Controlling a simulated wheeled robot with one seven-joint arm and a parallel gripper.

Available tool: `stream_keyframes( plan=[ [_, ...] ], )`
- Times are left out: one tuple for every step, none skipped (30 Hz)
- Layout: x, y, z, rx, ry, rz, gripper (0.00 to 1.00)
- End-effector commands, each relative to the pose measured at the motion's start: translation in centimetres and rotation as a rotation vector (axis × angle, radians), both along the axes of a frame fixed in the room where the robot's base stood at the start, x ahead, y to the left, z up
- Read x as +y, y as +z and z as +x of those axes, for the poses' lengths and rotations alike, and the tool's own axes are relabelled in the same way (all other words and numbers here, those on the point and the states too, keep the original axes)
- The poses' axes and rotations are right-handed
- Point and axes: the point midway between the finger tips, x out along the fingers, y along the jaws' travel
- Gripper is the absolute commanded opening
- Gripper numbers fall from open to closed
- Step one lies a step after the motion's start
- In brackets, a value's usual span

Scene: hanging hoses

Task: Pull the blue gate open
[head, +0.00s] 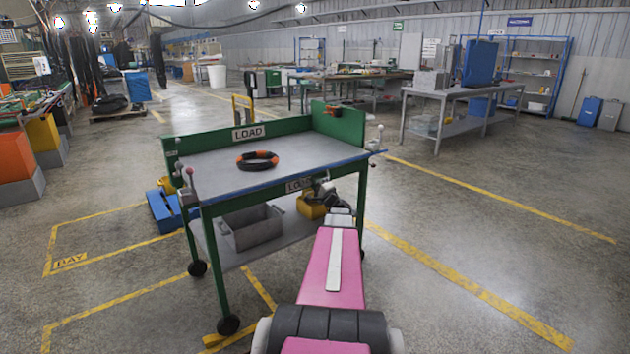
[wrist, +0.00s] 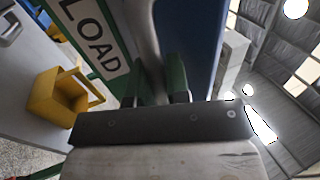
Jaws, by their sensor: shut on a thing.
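The blue gate (head: 250,188) is a long narrow blue bar along the near top edge of a green-framed cart. My gripper (head: 325,190) is at the cart's near side, right of the middle, below the blue bar. In the wrist view the gate is a broad blue face (wrist: 188,40) right of a grey upright handle (wrist: 142,35). The exact grip is partly hidden by the fingers and, in the head view, by my pink arm.
The cart's grey top (head: 215,172) carries a black and orange coiled hose (head: 257,161). A grey bin (head: 250,228) and a yellow container (head: 311,208) stand on the lower shelf. A blue box (head: 163,212) is left of the cart. Floor to the right is open.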

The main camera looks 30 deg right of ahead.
Motion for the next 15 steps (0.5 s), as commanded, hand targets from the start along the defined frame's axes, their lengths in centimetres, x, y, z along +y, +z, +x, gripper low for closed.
stream_keyframes(
  plan=[
    [0.0,-0.3,0.0,0.0,0.003,0.004,0.0],
    [0.0,-0.5,0.0,0.0,0.003,0.004,0.0],
    [0.0,-0.8,0.1,0.0,0.004,0.004,0.0],
    [0.0,-1.0,0.1,0.0,0.004,0.004,0.0],
    [0.0,-1.2,0.1,0.001,0.004,0.004,0.0],
    [0.0,-1.5,0.1,0.001,0.004,0.004,0.0],
    [0.0,-1.7,0.2,0.001,0.004,0.004,0.0],
    [0.0,-1.9,0.2,0.001,0.004,0.005,0.0],
    [0.0,-2.2,0.3,0.001,0.004,0.005,0.0],
    [0.0,-2.4,0.3,0.001,0.004,0.005,0.0],
    [0.0,-2.5,0.4,0.001,0.004,0.005,0.0],
    [0.0,-2.8,0.4,0.001,0.004,0.006,0.0],
    [0.0,-2.9,0.5,0.001,0.003,0.006,0.0],
    [0.0,-3.1,0.6,-0.009,0.004,0.008,0.0],
    [0.0,-3.3,0.7,-0.032,0.004,0.008,0.0]
  ],
)
